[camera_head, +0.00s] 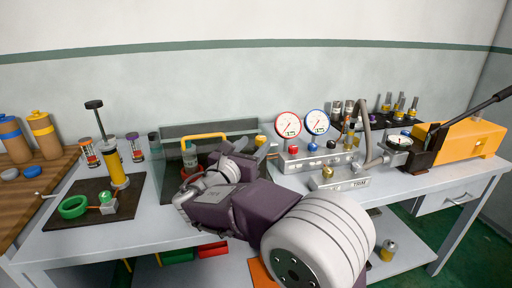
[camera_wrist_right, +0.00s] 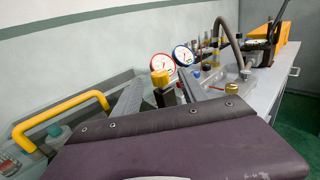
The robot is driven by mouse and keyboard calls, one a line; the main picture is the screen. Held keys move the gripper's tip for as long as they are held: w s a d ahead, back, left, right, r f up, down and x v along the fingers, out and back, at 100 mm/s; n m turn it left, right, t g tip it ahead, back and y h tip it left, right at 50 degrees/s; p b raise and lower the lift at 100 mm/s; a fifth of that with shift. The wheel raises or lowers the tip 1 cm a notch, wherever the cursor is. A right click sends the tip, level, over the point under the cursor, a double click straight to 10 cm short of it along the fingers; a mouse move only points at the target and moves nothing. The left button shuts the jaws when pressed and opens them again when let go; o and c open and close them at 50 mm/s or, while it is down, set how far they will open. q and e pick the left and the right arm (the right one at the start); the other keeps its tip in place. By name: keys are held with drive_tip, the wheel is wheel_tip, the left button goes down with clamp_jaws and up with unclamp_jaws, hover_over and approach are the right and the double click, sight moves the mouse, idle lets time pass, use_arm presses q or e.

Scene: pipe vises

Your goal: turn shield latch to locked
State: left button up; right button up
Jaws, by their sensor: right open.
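A grey see-through shield (camera_head: 190,130) with a yellow handle (camera_head: 205,136) stands at the back middle of the bench. The handle shows large at left in the right wrist view (camera_wrist_right: 55,112). A small yellow knob (camera_head: 261,140), which looks like the shield latch, sits at the shield's right end. It also shows in the right wrist view (camera_wrist_right: 160,78). Whether it is locked cannot be told. My right gripper (camera_head: 232,148) is open, in front of the shield and left of the knob, apparently not touching it. Its fingertips are partly hidden. My left gripper is out of view.
A red gauge (camera_head: 288,124) and a blue gauge (camera_head: 317,122) stand on a grey manifold (camera_head: 318,160) right of the knob. An orange pump (camera_head: 468,138) is at far right. A dark mat (camera_head: 70,196) with a green ring lies at left. A bottle (camera_head: 190,158) stands behind my arm.

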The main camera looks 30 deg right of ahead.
sight(263, 136)
drive_tip(key=shift+f, duration=0.15)
drive_tip(key=x, duration=0.9)
drive_tip(key=shift+w+a+b, duration=0.1)
drive_tip(key=shift+b, duration=0.2)
clamp_jaws()
